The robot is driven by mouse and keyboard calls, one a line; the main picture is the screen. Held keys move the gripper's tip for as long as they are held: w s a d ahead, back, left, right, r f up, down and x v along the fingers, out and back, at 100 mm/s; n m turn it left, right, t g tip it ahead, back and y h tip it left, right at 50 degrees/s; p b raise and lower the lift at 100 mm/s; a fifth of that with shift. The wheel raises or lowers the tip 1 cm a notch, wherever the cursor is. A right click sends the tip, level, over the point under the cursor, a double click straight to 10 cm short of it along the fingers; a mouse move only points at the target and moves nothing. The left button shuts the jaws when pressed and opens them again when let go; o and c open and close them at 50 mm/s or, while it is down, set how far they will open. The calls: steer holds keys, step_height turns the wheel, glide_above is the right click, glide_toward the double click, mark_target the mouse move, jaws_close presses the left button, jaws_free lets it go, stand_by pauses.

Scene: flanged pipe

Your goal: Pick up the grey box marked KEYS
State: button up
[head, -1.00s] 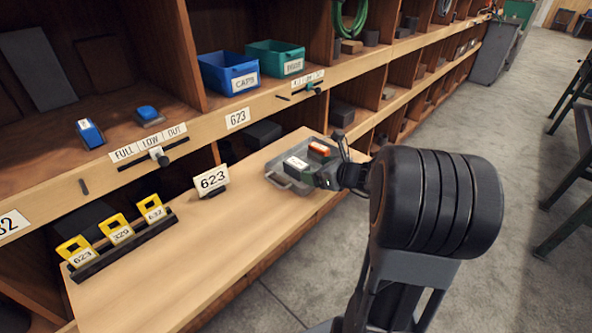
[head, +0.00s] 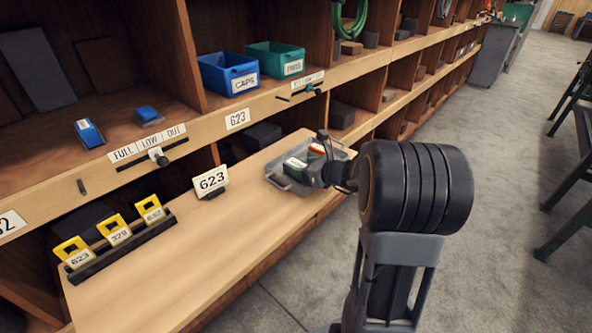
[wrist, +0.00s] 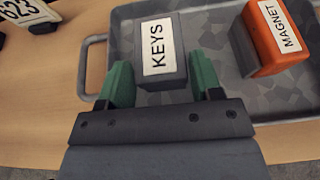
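The grey box marked KEYS (wrist: 160,50) sits in a shallow grey tray (wrist: 210,20) on the wooden counter. My gripper (wrist: 161,80) has its two green fingers on either side of the box, one at its left and one at its right, very close to its sides. I cannot tell whether they press on it. In the head view, my gripper (head: 303,170) reaches into the tray (head: 277,180) from the right and partly hides the box.
An orange box marked MAGNET (wrist: 270,38) stands in the tray right of the KEYS box. A 623 sign (head: 211,181) stands on the counter (head: 200,250), left of the tray. Shelves with a blue bin (head: 229,73) and a green bin (head: 275,60) rise behind.

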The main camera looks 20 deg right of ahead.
steer(key=c, duration=0.6)
